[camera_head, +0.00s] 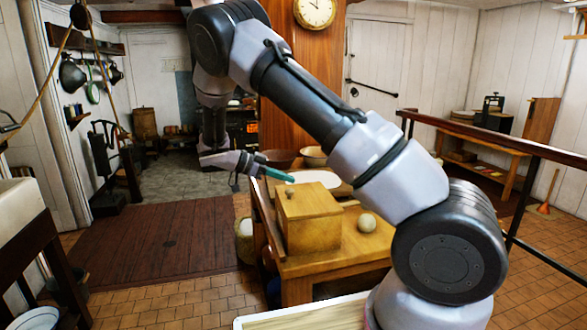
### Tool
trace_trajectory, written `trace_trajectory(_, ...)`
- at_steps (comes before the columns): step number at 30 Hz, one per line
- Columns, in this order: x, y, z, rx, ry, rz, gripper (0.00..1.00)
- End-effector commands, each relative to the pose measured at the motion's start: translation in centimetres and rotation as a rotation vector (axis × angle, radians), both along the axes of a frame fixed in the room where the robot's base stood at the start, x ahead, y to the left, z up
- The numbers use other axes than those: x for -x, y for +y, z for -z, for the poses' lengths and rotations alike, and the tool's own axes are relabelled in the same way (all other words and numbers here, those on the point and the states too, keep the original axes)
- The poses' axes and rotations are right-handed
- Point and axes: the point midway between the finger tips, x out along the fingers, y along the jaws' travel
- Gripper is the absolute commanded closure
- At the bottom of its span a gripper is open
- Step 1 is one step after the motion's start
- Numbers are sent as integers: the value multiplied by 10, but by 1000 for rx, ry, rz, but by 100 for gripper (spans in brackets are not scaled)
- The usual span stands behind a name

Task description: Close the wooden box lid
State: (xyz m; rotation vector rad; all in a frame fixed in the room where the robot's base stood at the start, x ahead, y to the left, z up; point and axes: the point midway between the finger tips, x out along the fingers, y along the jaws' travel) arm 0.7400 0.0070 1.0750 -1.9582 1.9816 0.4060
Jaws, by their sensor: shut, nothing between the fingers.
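The wooden box (312,236) stands on the left part of a wooden table (298,290). Its flat top (316,200) carries a small round knob (290,192) near the left edge. No clear gap shows between top and walls, and I cannot tell from here whether the lid sits fully shut. My gripper (289,179) is shut and empty, with its teal fingers pointing right. It is just above and behind the knob in the picture. I cannot tell whether it touches the box.
A pale round ball (366,223) sits on the table right of the box. A white oval dish (318,179) and bowls (314,156) stand behind the box. My arm covers the table's right side. A dark rail (500,150) runs at right. Open floor (170,245) lies left.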

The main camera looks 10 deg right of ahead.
Motion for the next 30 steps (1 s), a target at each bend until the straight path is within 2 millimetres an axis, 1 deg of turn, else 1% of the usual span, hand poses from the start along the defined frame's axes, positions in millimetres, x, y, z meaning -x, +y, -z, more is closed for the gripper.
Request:
trace_trajectory(1,0,3,6,34,2,-2,100)
trace_trajectory(2,0,4,9,49,2,-1,100)
trace_trajectory(12,0,11,26,41,3,1,100)
trace_trajectory(30,0,12,29,37,6,0,100)
